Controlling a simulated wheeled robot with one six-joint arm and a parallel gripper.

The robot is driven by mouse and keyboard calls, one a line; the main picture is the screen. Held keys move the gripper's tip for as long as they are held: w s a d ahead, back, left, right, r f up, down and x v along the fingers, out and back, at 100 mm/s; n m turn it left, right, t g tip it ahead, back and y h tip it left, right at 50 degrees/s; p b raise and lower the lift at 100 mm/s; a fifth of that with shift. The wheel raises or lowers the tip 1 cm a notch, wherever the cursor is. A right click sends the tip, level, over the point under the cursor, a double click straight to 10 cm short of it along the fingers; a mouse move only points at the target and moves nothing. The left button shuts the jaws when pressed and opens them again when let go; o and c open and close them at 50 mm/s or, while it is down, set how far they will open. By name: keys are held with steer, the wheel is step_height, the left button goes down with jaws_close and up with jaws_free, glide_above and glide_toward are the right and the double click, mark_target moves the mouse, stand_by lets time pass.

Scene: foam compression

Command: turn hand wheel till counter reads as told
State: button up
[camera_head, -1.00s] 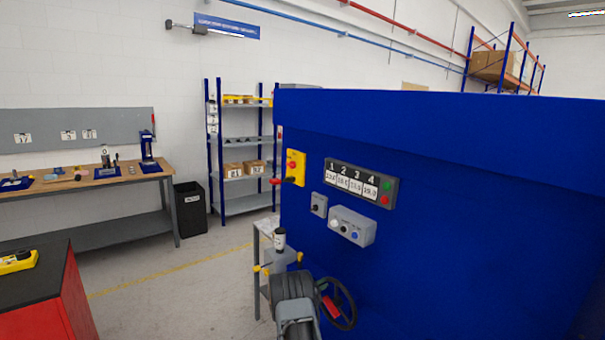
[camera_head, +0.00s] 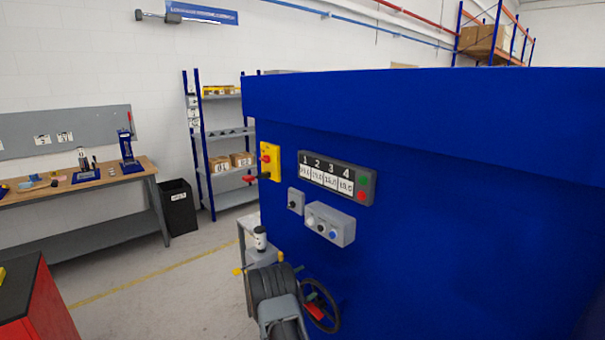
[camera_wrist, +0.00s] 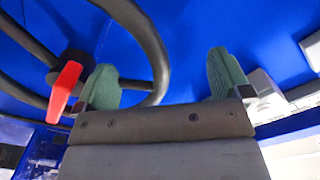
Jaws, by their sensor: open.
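The hand wheel (camera_head: 336,322) is dark, low on the front of a blue machine, with a red part (camera_head: 315,311) near its middle. In the wrist view its rim (camera_wrist: 158,60) curves through the space between my two green fingertips. My gripper (camera_wrist: 161,80) is open. The left fingertip overlaps the wheel's inside in the picture; contact cannot be told. The red part (camera_wrist: 65,92) shows left of it. In the head view my arm hides part of the wheel's left side. A dark panel (camera_head: 337,178) above is numbered 1 to 4 over white fields; their small digits are too blurred to read surely.
The blue machine (camera_head: 460,220) fills the right. A grey button box (camera_head: 330,224), small switch box (camera_head: 296,201) and yellow switch plate (camera_head: 270,161) project from it. A small grey stand with a dark-and-white cup (camera_head: 260,238) is beside my arm. A red cabinet (camera_head: 45,310) is left; floor between is open.

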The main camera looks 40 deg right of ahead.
steer(key=shift+d, duration=0.15)
steer(key=a, duration=0.6)
steer(key=shift+w, duration=0.15)
stand_by(0.4)
stand_by(0.4)
